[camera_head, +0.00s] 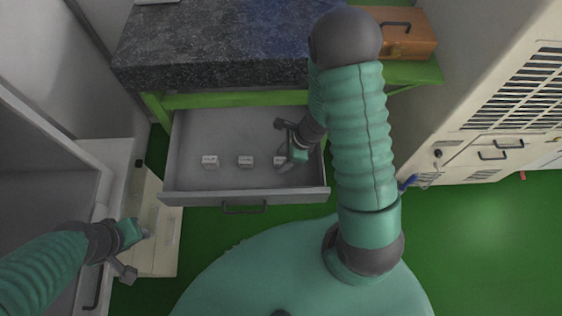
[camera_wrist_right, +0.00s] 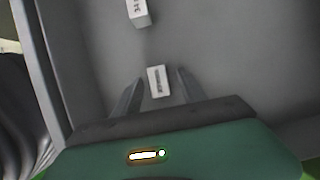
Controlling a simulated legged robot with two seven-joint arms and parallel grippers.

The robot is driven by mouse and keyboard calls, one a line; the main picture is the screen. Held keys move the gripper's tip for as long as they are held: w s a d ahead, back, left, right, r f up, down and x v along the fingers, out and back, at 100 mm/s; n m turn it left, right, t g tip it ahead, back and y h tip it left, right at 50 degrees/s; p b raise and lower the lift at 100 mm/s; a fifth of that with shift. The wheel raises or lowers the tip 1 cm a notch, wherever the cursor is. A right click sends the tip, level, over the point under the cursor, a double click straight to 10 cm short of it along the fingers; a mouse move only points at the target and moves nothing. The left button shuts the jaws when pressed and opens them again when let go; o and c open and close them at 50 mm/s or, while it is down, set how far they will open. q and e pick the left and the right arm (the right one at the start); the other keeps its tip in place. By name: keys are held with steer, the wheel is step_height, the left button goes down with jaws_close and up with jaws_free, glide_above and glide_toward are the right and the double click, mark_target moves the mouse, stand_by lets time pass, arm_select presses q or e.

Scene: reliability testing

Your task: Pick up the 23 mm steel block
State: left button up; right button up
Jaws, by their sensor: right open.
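Three small pale blocks with printed labels lie in a row in the open grey drawer: a left block (camera_head: 210,161), a middle block (camera_head: 246,161) and a right block (camera_head: 279,160). The labels are too small to read surely, so I cannot tell which is the 23 mm one. My right gripper (camera_head: 286,163) is in the drawer at the right block. In the right wrist view, my open right gripper (camera_wrist_right: 159,78) has a labelled block (camera_wrist_right: 157,82) between its fingertips, with gaps at both sides. Another block (camera_wrist_right: 140,13) lies farther off. My left gripper (camera_head: 146,235) is outside the drawer.
The drawer (camera_head: 190,130) has raised walls and a front handle (camera_head: 244,208). A dark stone worktop (camera_head: 210,50) on a green frame is behind it. A wooden box (camera_head: 408,32) stands at the back right. A pale cabinet (camera_head: 500,100) stands at the right.

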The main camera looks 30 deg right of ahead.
steer(key=shift+a, duration=0.1)
steer(key=shift+c, duration=0.7)
steer(key=shift+r, duration=0.1)
jaws_close()
steer(key=shift+r, duration=0.1)
